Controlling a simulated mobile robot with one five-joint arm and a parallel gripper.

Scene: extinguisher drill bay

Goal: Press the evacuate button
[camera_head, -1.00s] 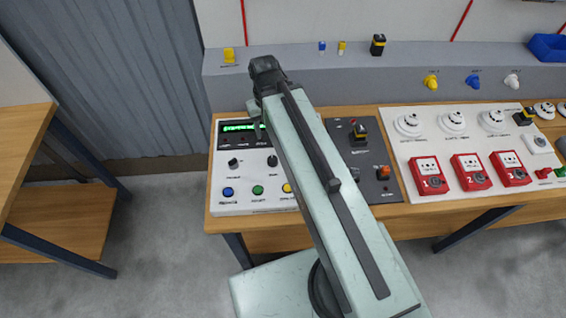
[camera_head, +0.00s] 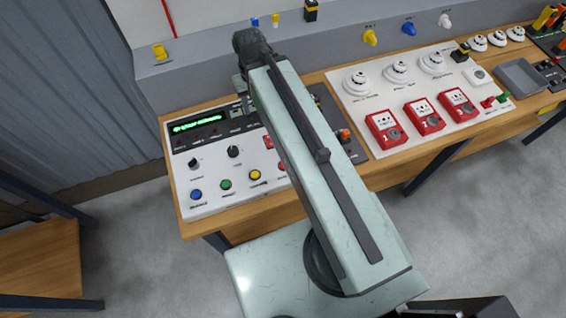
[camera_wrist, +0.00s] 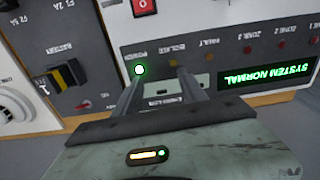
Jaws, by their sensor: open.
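The white alarm panel (camera_head: 212,165) stands on the wooden bench, with a green lit display. Along its front edge are a blue button (camera_head: 196,195), a green button (camera_head: 225,185), a yellow button (camera_head: 254,174) and a red one (camera_head: 281,166) partly hidden by my arm. Their labels are too small to read, so I cannot tell which is evacuate. My arm mostly hides the gripper in the head view. A red square part (camera_wrist: 143,7) shows at the wrist view's top edge.
A dark grey panel (camera_head: 353,151) with a yellow-black switch (camera_wrist: 69,75) adjoins the alarm panel. Right of it, a white board (camera_head: 374,101) carries smoke detectors and red call points. A raised grey ledge (camera_head: 193,84) runs behind.

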